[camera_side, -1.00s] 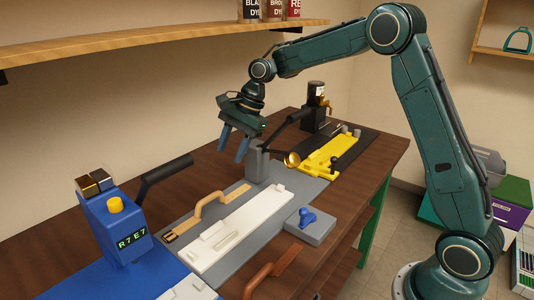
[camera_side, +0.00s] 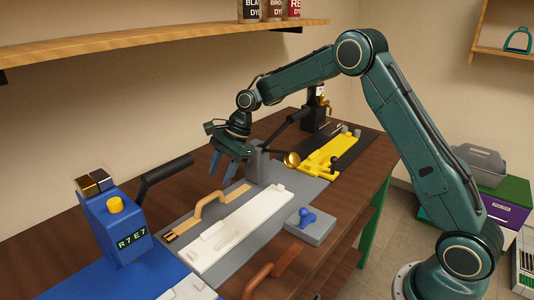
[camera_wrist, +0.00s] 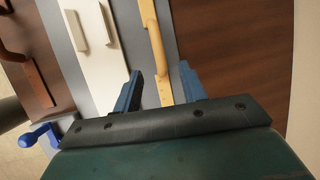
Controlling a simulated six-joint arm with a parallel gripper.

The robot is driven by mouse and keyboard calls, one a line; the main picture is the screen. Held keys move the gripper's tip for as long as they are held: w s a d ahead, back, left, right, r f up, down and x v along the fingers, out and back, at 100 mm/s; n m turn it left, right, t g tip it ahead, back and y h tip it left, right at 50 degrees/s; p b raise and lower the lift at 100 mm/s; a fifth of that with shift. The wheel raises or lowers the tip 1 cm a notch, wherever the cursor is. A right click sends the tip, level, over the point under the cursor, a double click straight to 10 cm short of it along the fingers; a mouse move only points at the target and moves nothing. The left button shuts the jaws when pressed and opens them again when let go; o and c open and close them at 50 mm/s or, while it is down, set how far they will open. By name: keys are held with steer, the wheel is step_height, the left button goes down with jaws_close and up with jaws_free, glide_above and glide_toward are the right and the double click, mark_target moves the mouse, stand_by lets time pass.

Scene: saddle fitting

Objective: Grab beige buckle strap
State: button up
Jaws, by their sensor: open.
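The beige buckle strap (camera_side: 205,214) lies on the grey plate behind the white fixture, with its raised loop upward and its dark buckle at the left end. In the wrist view the beige strap (camera_wrist: 158,62) runs between and beyond my fingertips. My gripper (camera_side: 223,167) is open and empty, with blue fingers pointing down, above the right end of the strap. In the wrist view my gripper (camera_wrist: 160,78) shows its two fingers on either side of the strap's end. No contact with the strap is visible.
The white fixture (camera_side: 250,228) lies in front of the strap. A blue machine (camera_side: 118,228) with a black lever stands left. A grey post (camera_side: 258,165) stands close by my gripper. A brown strap (camera_side: 273,270) lies at the front edge, near a blue-knobbed clamp (camera_side: 308,222).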

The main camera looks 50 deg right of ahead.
mark_target(213, 195)
steer(key=shift+x, duration=1.8)
steer(key=shift+x, duration=2.55)
jaws_close()
